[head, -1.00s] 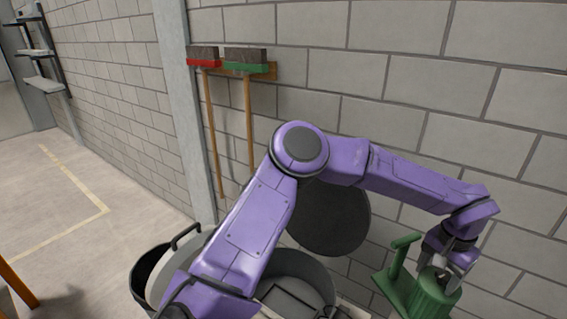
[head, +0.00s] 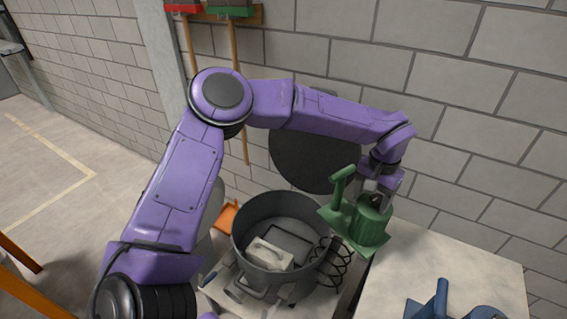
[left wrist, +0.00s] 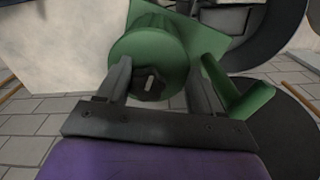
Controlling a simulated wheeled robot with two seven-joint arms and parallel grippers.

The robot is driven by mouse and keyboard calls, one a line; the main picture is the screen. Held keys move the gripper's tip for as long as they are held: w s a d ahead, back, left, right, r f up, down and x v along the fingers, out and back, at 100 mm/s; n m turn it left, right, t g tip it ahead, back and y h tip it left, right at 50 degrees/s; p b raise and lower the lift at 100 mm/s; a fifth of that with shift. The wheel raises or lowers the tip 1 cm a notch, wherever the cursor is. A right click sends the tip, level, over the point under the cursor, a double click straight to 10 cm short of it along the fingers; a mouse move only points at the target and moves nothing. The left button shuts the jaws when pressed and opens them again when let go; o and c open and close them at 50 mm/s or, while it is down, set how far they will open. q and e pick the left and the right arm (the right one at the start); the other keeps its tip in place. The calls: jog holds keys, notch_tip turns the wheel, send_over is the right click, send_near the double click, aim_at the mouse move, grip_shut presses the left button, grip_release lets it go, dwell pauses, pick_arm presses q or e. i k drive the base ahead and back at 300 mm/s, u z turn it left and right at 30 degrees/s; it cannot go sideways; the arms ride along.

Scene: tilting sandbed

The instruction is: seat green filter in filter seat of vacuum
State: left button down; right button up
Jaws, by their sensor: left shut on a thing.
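The green filter (head: 368,228), a ribbed cylinder on a square plate with an upright handle, is in my left gripper (head: 378,196). The gripper is shut on the cylinder from above. In the left wrist view the fingers (left wrist: 160,76) flank the green filter (left wrist: 147,50), its handle to the right. The vacuum is an open grey drum (head: 240,236) with its round dark lid (head: 300,165) raised behind. Inside the drum lies a dark rectangular frame (head: 290,240), which may be the filter seat. The filter is in the air at the drum's right side. My right gripper is out of view.
A blue part (head: 438,303) with an upright handle lies on a pale tabletop (head: 455,262) at right. A pale box (head: 268,256) sits in the drum. A black coiled hose (head: 330,265) is at the drum's right side. A block wall (head: 470,140) stands close behind.

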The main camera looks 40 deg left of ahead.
aim_at(285, 246)
jog(key=k, duration=0.8)
jog(key=u, duration=0.95)
jog(key=i, duration=0.55)
